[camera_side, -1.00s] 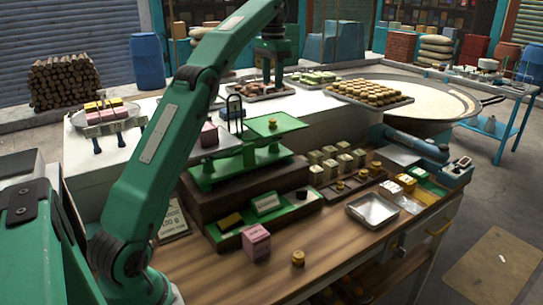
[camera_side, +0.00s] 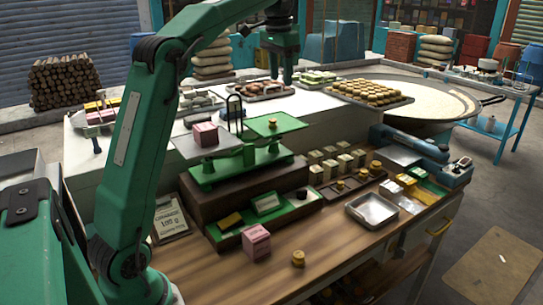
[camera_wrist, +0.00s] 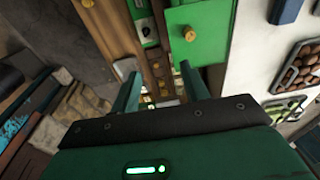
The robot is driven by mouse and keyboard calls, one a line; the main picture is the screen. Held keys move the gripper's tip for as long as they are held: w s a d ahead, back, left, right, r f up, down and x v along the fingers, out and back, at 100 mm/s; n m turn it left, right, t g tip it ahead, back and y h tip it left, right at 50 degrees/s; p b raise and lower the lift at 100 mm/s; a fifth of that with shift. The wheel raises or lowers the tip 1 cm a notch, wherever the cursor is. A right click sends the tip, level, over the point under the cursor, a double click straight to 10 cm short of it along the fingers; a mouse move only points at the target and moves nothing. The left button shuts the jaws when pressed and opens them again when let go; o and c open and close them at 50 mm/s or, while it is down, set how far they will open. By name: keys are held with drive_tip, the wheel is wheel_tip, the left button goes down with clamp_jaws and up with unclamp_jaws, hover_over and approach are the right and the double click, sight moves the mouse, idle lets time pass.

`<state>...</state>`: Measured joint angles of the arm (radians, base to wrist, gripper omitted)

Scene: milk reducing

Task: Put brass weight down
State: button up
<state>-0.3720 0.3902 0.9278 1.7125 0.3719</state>
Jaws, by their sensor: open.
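A small brass weight (camera_side: 273,123) stands on the green right pan (camera_side: 290,122) of a green balance scale (camera_side: 245,168). In the wrist view the weight (camera_wrist: 189,34) shows on the green pan (camera_wrist: 212,14). My gripper (camera_side: 283,76) is open and empty, above and behind the pan in the side view, clear of the weight. Its two separate fingers (camera_wrist: 160,82) show in the wrist view with nothing held between them. A pink block (camera_side: 205,134) sits on the grey left pan (camera_side: 184,149). Another brass weight (camera_side: 298,258) stands on the wooden bench.
A pink carton (camera_side: 256,243) stands at the bench front. A metal tray (camera_side: 372,210) lies to the right, near several pale blocks (camera_side: 330,163) and small brass weights (camera_side: 363,173). A tray of round sweets (camera_side: 370,91) lies behind, near a wide pan (camera_side: 440,103).

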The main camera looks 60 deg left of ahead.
drive_tip(key=s+d+t, duration=0.1)
drive_tip(key=s+d, duration=0.5)
drive_tip(key=d, duration=0.1)
drive_tip(key=s+d+f+t, duration=0.1)
drive_tip(key=s+d+f, duration=0.4)
drive_tip(key=s+f, duration=0.3)
drive_tip(key=s+d+f+t, duration=0.2)
drive_tip(key=s+d+f, duration=0.4)
drive_tip(key=s, duration=0.4)
drive_tip(key=shift+f, duration=0.9)
drive_tip(key=shift+s+d, duration=0.1)
